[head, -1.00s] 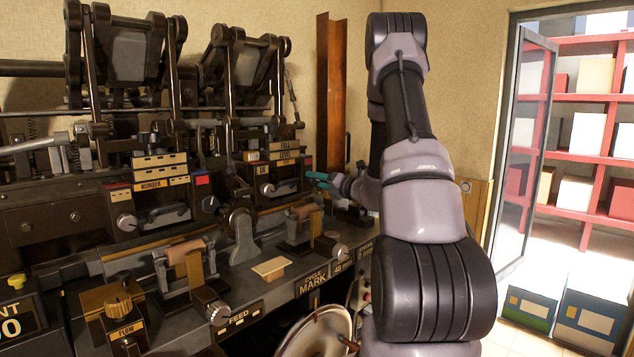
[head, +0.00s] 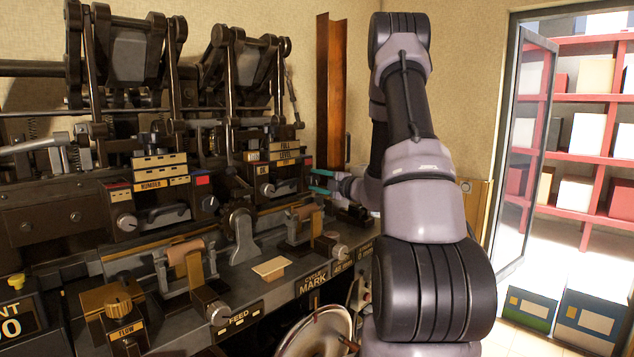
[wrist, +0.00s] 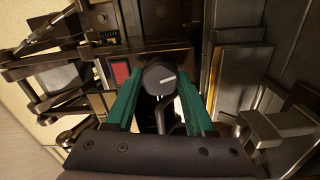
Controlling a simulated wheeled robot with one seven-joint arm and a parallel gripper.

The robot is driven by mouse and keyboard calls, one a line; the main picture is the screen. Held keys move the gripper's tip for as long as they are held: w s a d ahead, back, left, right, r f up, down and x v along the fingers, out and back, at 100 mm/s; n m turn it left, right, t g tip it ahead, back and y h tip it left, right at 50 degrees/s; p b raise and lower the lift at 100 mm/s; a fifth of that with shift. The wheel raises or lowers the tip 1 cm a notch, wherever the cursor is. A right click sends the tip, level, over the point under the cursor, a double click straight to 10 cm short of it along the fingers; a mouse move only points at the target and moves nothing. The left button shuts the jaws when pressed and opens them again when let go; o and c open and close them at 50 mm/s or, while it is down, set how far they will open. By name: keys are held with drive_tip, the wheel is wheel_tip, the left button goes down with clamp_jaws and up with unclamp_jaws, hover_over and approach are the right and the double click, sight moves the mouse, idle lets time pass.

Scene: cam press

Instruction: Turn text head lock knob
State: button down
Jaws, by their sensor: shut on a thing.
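A dark round knob with a white pointer line (wrist: 160,77) sits between the green fingertips of my gripper (wrist: 160,88) in the wrist view. My gripper is shut on this knob, one finger on each side. The knob itself cannot be made out there. A red square (wrist: 121,71) shows just left of the knob in the wrist view.
Another knob (head: 267,189) is on the same head to the left; more knobs (head: 126,222) are on the left head. Rollers, a feed knob (head: 219,312) and a tan block (head: 270,268) stand on the ledge below. A rusty upright beam (head: 336,95) rises behind my gripper.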

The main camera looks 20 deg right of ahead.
drive_tip(key=shift+m, duration=2)
drive_tip(key=shift+f, duration=0.1)
drive_tip(key=shift+c, duration=1.3)
unclamp_jaws()
drive_tip(key=v, duration=1)
drive_tip(key=shift+s+d, duration=0.15)
drive_tip(key=shift+s, duration=0.25)
